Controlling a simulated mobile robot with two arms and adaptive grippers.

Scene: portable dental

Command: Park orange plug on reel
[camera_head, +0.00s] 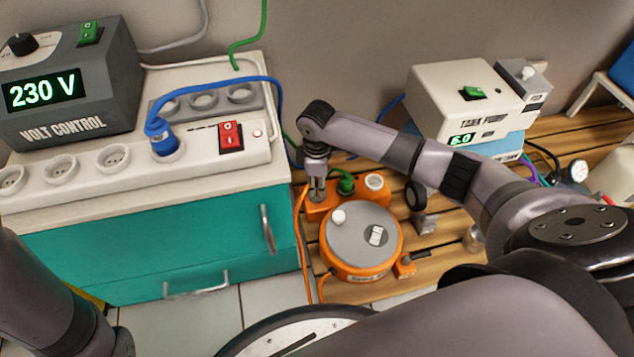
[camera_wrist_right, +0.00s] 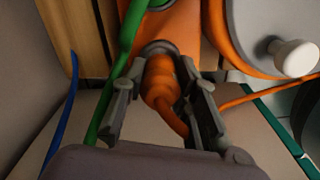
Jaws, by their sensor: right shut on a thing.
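The orange plug (camera_wrist_right: 160,82) is between the two fingers of my right gripper (camera_wrist_right: 165,92), which is shut on it. Its front end meets a grey-rimmed round socket in the orange socket block (camera_head: 345,192); how deep it sits I cannot tell. An orange cord bends away from the plug's rear. In the head view my right gripper (camera_head: 317,188) points down at the block's left end and mostly hides the plug. The reel (camera_head: 362,262), orange with a grey top and white knob, stands just in front of the block. My left gripper is not in view.
A green plug (camera_head: 345,182) sits in the block's middle, beside a light round socket (camera_head: 374,182). The teal cabinet (camera_head: 150,240) with its white socket strip is close on the left.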

